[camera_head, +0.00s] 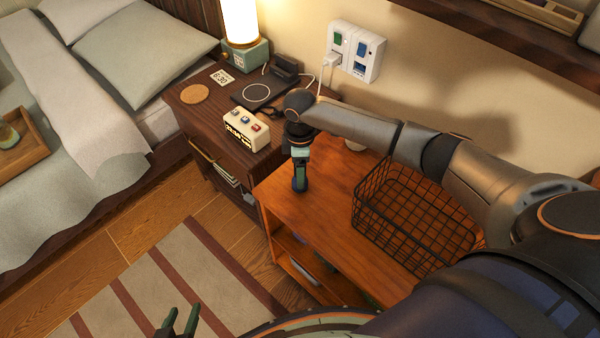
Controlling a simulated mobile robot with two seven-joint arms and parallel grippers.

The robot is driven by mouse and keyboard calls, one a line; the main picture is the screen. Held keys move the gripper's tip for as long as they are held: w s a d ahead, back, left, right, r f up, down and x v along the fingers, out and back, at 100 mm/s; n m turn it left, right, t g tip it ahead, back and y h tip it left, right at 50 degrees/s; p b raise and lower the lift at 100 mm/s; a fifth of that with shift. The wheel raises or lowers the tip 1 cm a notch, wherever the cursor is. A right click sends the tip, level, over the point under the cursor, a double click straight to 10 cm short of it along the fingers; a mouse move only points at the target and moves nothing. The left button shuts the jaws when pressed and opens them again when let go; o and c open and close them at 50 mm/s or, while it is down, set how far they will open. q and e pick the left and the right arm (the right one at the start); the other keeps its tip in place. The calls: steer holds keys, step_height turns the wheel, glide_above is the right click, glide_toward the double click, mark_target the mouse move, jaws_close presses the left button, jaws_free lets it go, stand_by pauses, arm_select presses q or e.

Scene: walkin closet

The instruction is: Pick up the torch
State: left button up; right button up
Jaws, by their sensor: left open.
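My left gripper (180,324) shows at the bottom edge, over the striped rug, with two dark green fingers apart and nothing between them. My right arm reaches in from the right, and its gripper (300,152) points down at the left part of the orange wooden shelf unit's top (330,207). A small dark upright shape with teal parts stands at its tip; I cannot tell how much of it is the torch and how much is fingers. No other torch is clearly seen. The right arm hides part of the area behind it.
A black wire basket (420,222) stands on the shelf unit, right of the right gripper. The dark nightstand (190,118) behind holds a clock (246,130), a lamp (241,30) and a charging pad (256,92). A bed is at left; the striped rug (165,285) is clear.

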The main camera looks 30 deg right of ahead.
steer(key=shift+c, duration=0.2)
jaws_close()
steer(key=shift+r, duration=0.1)
